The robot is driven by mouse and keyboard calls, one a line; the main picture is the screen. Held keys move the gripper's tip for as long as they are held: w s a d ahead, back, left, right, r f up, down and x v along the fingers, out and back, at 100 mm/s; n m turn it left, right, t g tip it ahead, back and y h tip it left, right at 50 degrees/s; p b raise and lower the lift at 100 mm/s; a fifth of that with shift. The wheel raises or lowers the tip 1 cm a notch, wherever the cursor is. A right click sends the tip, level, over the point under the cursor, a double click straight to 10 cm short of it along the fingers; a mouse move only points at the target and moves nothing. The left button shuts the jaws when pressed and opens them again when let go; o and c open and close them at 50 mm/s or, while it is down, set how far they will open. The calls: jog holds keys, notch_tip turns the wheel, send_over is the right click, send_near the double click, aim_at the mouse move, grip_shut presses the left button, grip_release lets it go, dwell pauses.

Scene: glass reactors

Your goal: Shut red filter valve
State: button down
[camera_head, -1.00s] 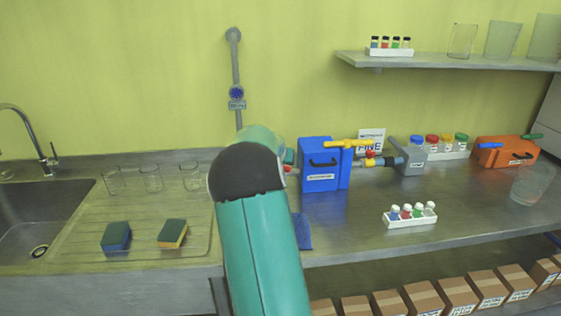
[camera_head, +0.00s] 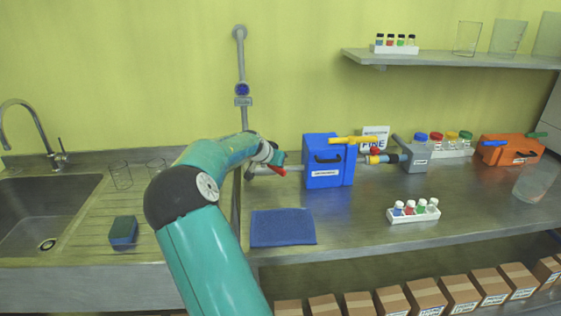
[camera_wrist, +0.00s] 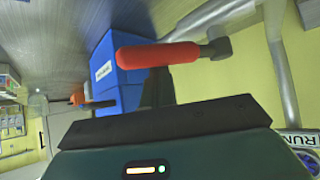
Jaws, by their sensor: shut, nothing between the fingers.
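The red valve handle (camera_wrist: 158,54) lies across the upper middle of the wrist view, with a grey joint at its right end. In the head view a small red part (camera_head: 278,171) shows at the pipe left of the blue box (camera_head: 322,178). The blue box also shows behind the handle in the wrist view (camera_wrist: 112,72). My gripper (camera_wrist: 157,84) is shut and empty, its dark fingers pointing at the handle's underside. Whether they touch it is unclear. In the head view my gripper (camera_head: 272,157) is small and partly hidden by my wrist, close to the pipe.
A blue mat (camera_head: 283,227) lies on the counter in front. Yellow handles (camera_head: 352,140) and a grey unit (camera_head: 416,157) stand right of the blue box. A vial rack (camera_head: 413,215) is at the front right. A vertical pipe (camera_head: 240,60) runs up the wall behind my arm.

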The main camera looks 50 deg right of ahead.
aim_at(273, 169)
jog(key=shift+w+a+m+g, duration=0.4)
jog(key=shift+a+m+g, duration=0.3)
jog(key=shift+m, duration=0.15)
jog(key=shift+w+a+m+g, duration=0.35)
jog(key=shift+a+m+g, duration=0.35)
jog(key=shift+m, duration=0.1)
jog(key=shift+w+a+m+g, duration=0.4)
jog(key=shift+a+m+g, duration=0.3)
jog(key=shift+m, duration=0.15)
jog(key=shift+w, duration=0.1)
jog(key=s+d+r, duration=0.2)
jog(key=s+d, duration=0.1)
jog(key=w+a+r, duration=0.5)
jog(key=r, duration=0.1)
jog(key=shift+w+a+r, duration=0.2)
jog(key=shift+w+a, duration=0.05)
jog(key=shift+a, duration=0.05)
